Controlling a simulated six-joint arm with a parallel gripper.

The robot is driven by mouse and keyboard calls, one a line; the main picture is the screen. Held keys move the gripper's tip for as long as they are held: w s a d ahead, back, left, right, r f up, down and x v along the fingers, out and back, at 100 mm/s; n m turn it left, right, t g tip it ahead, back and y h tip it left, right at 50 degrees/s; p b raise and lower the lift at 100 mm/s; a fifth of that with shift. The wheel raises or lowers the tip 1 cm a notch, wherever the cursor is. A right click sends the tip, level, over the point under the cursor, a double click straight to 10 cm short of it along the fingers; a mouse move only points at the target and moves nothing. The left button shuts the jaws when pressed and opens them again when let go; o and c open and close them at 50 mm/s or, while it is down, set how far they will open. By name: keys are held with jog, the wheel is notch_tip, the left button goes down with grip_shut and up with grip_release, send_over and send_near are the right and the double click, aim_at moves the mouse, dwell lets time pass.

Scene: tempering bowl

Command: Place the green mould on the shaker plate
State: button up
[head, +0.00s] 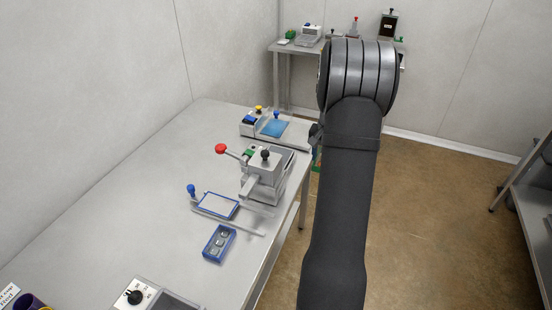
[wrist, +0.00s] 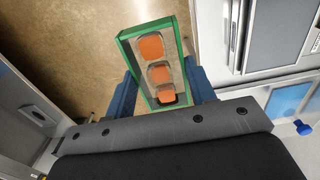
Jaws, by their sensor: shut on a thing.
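In the head view only a sliver of the mould (head: 316,166) shows beside my arm; the gripper is mostly hidden there. A device with a flat blue plate (head: 274,128) stands on the bench left of the mould. A white plate with a blue frame (head: 218,205) lies nearer. I cannot tell which is the shaker plate.
A metal press with a red-knobbed lever (head: 265,178) stands between the two plates. A blue mould (head: 218,244) lies near the bench's front edge. The bench's left part (head: 130,200) is clear. A side table (head: 283,49) with devices stands at the back.

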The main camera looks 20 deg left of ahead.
jog(key=w+a+r, duration=0.1)
jog(key=a+r, duration=0.5)
send_near(276, 150)
jog(key=s, duration=0.1)
jog(key=s+d+f, duration=0.2)
jog(key=s, duration=0.1)
jog(key=shift+s+d, duration=0.1)
jog(key=shift+d, duration=0.05)
jog(key=shift+a+f, duration=0.3)
jog(key=shift+a, duration=0.05)
jog(key=shift+f, duration=1.85)
jog(key=o, duration=0.7)
jog(key=shift+f, duration=0.15)
jog(key=o, duration=0.4)
